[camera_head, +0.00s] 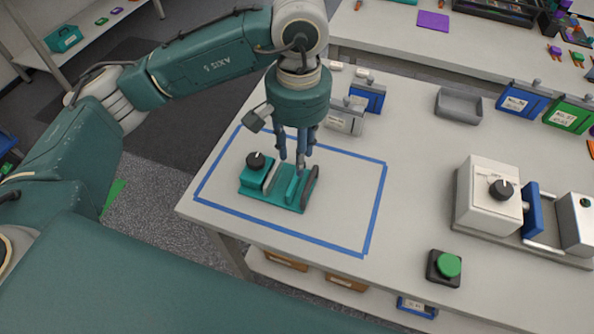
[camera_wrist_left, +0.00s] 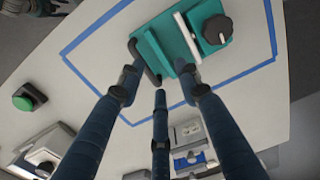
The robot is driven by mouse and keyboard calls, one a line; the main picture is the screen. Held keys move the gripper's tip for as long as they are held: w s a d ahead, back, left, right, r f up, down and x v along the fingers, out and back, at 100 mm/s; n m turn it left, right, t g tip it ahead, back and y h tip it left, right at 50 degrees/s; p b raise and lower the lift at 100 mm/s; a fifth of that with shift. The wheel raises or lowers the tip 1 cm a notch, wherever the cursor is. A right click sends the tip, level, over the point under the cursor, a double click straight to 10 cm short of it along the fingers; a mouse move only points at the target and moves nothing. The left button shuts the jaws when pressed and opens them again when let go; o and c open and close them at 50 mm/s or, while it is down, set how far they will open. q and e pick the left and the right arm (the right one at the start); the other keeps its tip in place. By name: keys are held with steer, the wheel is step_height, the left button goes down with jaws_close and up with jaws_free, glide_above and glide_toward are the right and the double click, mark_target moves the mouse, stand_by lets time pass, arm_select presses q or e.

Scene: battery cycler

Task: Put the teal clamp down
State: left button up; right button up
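The teal clamp (camera_head: 278,187) lies flat on the table inside the blue tape rectangle (camera_head: 376,205), towards its left part. It has a black knob on a teal block, a pale plate and a dark handle at its right end. It also shows in the left wrist view (camera_wrist_left: 165,40). My left gripper (camera_head: 298,162) points down just above the clamp's right half. In the left wrist view its three fingers (camera_wrist_left: 163,80) are spread apart around the handle end, with no visible grip on the clamp. Whether a finger touches it is unclear. My right gripper is not in view.
Blue (camera_head: 368,96) and grey (camera_head: 344,118) clamps stand behind the rectangle. A grey tray (camera_head: 459,105) is at the back. A white cycler fixture (camera_head: 489,196) stands at right, with a green button (camera_head: 447,264) in front. The rectangle's right half is clear.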

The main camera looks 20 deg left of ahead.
arm_select(q)
steer(key=shift+r, duration=1.5)
